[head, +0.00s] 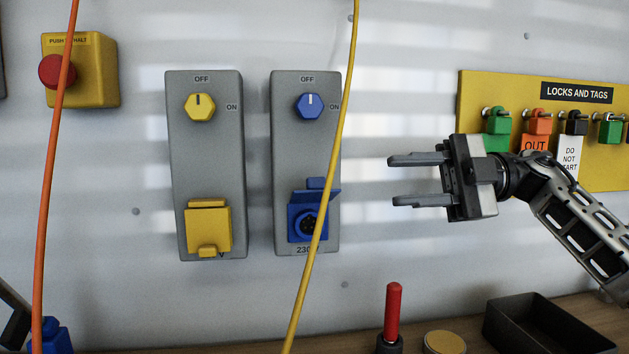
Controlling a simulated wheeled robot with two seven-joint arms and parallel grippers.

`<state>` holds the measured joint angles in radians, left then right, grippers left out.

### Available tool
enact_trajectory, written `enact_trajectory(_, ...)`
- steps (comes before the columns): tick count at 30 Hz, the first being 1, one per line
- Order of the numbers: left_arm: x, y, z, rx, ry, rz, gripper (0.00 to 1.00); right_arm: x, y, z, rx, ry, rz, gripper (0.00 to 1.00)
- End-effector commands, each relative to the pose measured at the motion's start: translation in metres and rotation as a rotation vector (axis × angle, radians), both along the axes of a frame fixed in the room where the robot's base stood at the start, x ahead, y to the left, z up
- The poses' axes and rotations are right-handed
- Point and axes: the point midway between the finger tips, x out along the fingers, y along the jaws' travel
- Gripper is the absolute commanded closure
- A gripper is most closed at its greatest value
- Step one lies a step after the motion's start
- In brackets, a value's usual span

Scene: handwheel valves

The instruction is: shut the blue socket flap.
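The blue socket (305,222) is at the bottom of the right grey switch panel (304,152). Its blue flap (318,193) is raised and sticks out above the dark round opening, so the socket is open. The blue knob (309,106) above has its mark pointing up at OFF. My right gripper (391,181) is right of the panel, about level with the raised flap. Its two fingers point left, are spread apart and hold nothing. My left gripper is not seen; only a dark piece shows at the lower left edge.
A yellow cable (326,181) hangs in front of the right panel and crosses the blue socket's edge. An orange cable (49,181) hangs at left. The left panel (204,151) has a shut yellow flap (208,229). A lock board (474,101) is at right; a red-handled tool (393,311) stands below.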

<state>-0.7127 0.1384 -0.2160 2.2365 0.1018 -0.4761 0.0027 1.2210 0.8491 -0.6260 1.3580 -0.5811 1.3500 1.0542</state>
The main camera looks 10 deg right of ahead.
Motion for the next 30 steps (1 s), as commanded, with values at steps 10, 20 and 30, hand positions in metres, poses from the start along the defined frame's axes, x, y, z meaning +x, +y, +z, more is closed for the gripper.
enact_trajectory(10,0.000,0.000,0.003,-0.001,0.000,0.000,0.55,-0.001,0.078,0.000,0.000,-0.001,0.004,0.64)
enact_trajectory(20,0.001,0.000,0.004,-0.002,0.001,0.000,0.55,0.000,0.121,0.000,0.001,0.000,0.000,0.64)
enact_trajectory(30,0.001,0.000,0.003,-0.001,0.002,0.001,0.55,0.000,0.124,0.000,0.001,0.000,0.000,0.64)
